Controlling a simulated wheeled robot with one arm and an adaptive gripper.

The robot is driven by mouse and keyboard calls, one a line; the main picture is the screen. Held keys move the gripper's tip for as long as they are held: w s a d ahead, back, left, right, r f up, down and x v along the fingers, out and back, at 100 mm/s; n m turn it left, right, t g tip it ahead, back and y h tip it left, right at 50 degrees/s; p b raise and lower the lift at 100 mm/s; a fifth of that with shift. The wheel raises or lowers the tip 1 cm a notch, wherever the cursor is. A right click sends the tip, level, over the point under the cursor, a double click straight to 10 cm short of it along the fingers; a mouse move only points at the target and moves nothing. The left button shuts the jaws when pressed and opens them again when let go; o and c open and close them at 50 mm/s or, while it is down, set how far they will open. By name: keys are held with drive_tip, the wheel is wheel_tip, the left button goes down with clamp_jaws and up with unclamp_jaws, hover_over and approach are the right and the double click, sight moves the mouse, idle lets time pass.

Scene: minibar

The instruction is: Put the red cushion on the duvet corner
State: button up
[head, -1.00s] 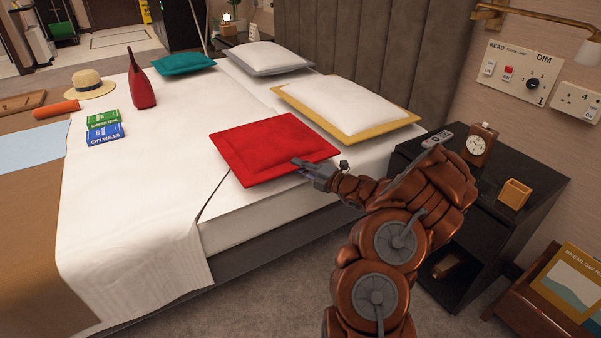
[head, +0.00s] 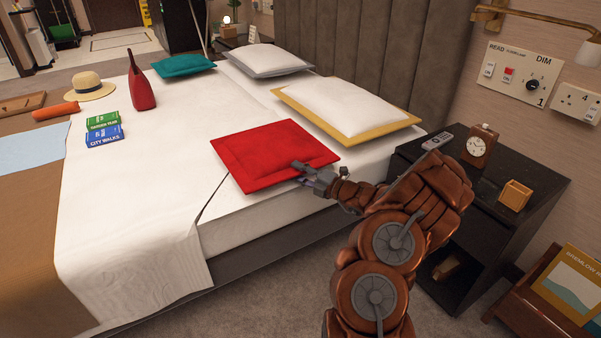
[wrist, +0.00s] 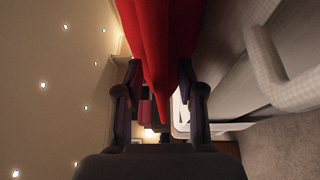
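The red cushion (head: 270,150) is at the near side of the bed, in front of the white pillow with the yellow border. My gripper (head: 303,168) is at its near right edge. In the wrist view the cushion (wrist: 162,35) runs between my two fingertips (wrist: 160,72), one on each side, and they look closed on its edge. I cannot tell if the cushion's underside touches the bed. The white duvet (head: 140,220) lies left of the cushion. Its turned-back edge and corner (head: 203,210) lie near the bed's side, left of and below the cushion.
The yellow-bordered pillow (head: 345,105), grey pillow (head: 268,58) and teal cushion (head: 183,65) lie toward the headboard. A black nightstand (head: 510,235) stands right of my arm. The duvet's near part is clear.

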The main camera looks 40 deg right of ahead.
drive_tip(key=shift+s+d+r, duration=0.15)
drive_tip(key=shift+s, duration=0.05)
drive_tip(key=p+v, duration=0.2)
drive_tip(key=v, duration=0.9)
drive_tip(key=shift+s, duration=0.25)
